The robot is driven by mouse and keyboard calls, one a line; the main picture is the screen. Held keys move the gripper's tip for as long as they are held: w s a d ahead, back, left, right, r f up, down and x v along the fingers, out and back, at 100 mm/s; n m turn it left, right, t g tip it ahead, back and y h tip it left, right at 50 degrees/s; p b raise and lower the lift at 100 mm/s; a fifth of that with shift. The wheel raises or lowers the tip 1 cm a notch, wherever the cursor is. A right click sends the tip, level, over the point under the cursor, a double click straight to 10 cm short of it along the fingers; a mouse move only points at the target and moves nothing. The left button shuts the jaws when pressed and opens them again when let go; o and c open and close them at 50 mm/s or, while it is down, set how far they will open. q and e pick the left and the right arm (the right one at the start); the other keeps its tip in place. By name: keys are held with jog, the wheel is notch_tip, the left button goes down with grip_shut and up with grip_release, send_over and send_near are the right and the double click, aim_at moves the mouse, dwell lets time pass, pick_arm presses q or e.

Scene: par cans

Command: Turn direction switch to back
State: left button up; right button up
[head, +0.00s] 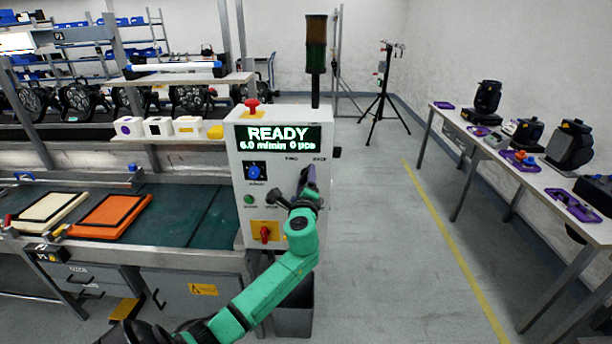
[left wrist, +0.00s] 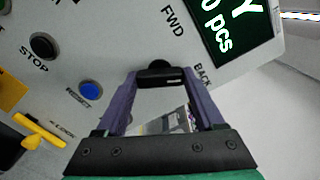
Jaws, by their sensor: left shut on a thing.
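The direction switch is a black knob (left wrist: 158,72) on the light grey control panel (head: 240,170), between the FWD and BACK labels in the left wrist view. My left gripper (head: 306,176) is at the panel's right part, below the display. In the left wrist view its two purple fingers (left wrist: 164,80) are shut on the knob from both sides. Which label the knob points to cannot be told. In the head view my gripper hides the knob. My right gripper is not in view.
The display (head: 278,138) reads READY, 6.0 m/min, 0 pcs. Close to the gripper in the wrist view are a black STOP button (left wrist: 44,45), a blue RESET button (left wrist: 91,90) and a yellow handle (left wrist: 40,130). The floor right of the panel is clear.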

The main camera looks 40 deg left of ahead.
pick_arm(q)
jog(key=shift+m+p, duration=0.5)
jog(key=shift+m, duration=0.6)
jog(key=o, duration=1.4)
jog(key=b+v, duration=0.3)
jog(key=v, duration=1.1)
jog(key=shift+s+d, duration=0.2)
